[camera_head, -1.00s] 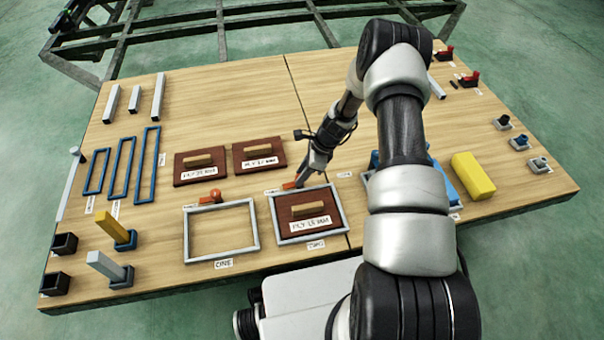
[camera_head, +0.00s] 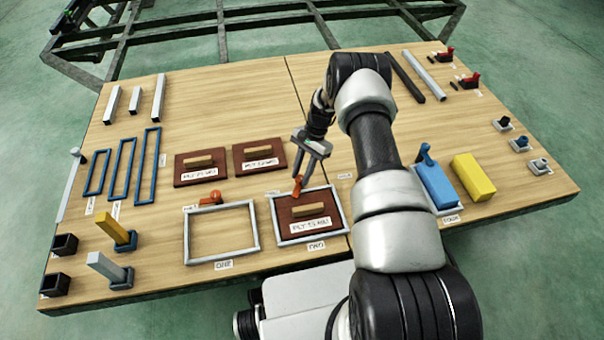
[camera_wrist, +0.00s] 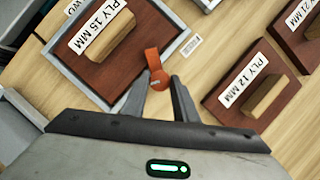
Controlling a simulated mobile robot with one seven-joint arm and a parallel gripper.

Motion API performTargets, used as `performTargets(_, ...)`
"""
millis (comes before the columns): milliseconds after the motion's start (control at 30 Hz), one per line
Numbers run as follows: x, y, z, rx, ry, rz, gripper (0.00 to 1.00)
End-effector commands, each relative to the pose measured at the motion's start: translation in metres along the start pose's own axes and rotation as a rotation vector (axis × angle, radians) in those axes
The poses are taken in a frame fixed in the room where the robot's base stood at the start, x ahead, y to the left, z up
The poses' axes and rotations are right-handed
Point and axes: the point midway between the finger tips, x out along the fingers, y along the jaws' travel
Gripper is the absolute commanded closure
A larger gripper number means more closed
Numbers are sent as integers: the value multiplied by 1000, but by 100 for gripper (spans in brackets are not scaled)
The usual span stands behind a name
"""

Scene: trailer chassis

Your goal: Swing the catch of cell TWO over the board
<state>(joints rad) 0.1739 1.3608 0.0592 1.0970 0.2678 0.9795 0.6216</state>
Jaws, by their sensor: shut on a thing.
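The framed cell TWO (camera_head: 342,208) holds a dark red board labelled PLY 15 MM (camera_head: 327,220) with a wooden handle. Its orange catch (camera_head: 297,189) is at the far edge of the frame. In the wrist view the catch (camera_wrist: 152,60) points from its round knob across the frame rim, its tip appearing to lie over the board's edge. My gripper (camera_head: 300,177) points down at the catch, its two fingers shut on the knob; they also show in the wrist view (camera_wrist: 162,84).
Empty cell ONE (camera_head: 187,235), with its own orange catch (camera_head: 210,198), stands left. Boards PLY 12 MM (camera_head: 259,155) and another (camera_head: 200,168) lie behind. Blue (camera_head: 435,188) and yellow (camera_head: 473,177) blocks stand right of my arm.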

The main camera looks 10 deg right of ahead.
Motion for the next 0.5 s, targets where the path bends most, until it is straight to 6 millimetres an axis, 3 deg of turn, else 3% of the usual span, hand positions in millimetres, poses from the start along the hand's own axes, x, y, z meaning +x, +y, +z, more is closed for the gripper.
performTargets(500,0,-3,0,-395,2,165,96)
